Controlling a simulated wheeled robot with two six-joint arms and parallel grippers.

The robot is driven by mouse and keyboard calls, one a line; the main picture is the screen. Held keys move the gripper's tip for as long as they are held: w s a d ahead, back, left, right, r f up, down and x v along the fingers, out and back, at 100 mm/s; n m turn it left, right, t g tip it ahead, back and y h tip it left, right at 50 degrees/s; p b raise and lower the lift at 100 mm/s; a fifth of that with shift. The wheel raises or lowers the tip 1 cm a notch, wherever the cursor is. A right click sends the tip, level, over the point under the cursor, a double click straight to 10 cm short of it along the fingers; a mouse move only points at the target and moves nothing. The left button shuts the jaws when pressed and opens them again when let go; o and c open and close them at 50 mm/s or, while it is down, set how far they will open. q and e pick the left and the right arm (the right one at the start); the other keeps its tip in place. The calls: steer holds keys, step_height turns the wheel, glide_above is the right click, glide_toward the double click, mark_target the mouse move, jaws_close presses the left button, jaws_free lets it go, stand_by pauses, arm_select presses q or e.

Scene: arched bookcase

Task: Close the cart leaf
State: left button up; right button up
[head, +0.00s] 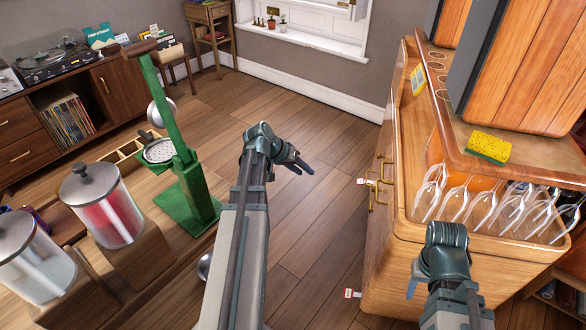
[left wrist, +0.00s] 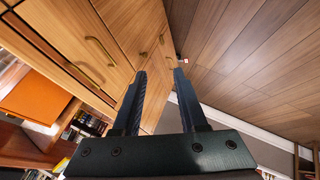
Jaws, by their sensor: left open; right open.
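The wooden cart (head: 400,262) stands at the right of the head view, with brass handles (head: 372,190) on its front. The front is seen at a steep angle, so I cannot tell which panel is the leaf or how far it stands open. In the left wrist view, wooden panels (left wrist: 75,40) with brass handles (left wrist: 102,50) fill the upper left. My left gripper (head: 307,168) is open and empty, left of the cart front and apart from it. Its two fingers show in the left wrist view (left wrist: 158,68). My right gripper (head: 411,292) is open beside the cart's near side; its fingers are partly hidden.
Hanging glasses (head: 480,205), a yellow sponge (head: 488,146) and a large speaker (head: 530,70) are on the cart. A green stand (head: 185,175) and lidded jars (head: 102,205) stand at left. Wooden floor (head: 320,215) is clear between them. Small red-white tags (head: 352,293) stick out at the cart.

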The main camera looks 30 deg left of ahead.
arm_select(q)
steer(key=shift+s+a, duration=0.25)
steer(key=shift+a, duration=0.5)
steer(key=shift+s+a, duration=0.25)
steer(key=shift+a, duration=0.45)
steer(key=s+d+r+m+g+p, duration=0.1)
steer(key=d+r+p, duration=0.15)
steer(key=d, duration=0.35)
steer(key=d+r+m+g+p, duration=0.1)
steer(key=d+r+g+p, duration=0.1)
steer(key=d+p, duration=0.35)
steer(key=s+d+r+m+g+y+p, duration=0.1)
steer(key=s+d+r+p, duration=0.3)
steer(key=d, duration=0.4)
steer(key=s+d+r+m+g+y+p, duration=0.1)
steer(key=s+d+r+m+y+p, duration=0.1)
steer(key=d, duration=0.6)
steer(key=s+d+r+m+g+y+p, duration=0.1)
steer(key=s+d+r+y+p, duration=0.1)
steer(key=s+d+r+p, duration=0.3)
steer(key=s+d+p, duration=0.1)
steer(key=s+d, duration=0.2)
steer(key=shift+s+d+r+m+g, duration=0.15)
steer(key=shift+s+r+m+g, duration=0.15)
steer(key=shift+s+r, duration=0.05)
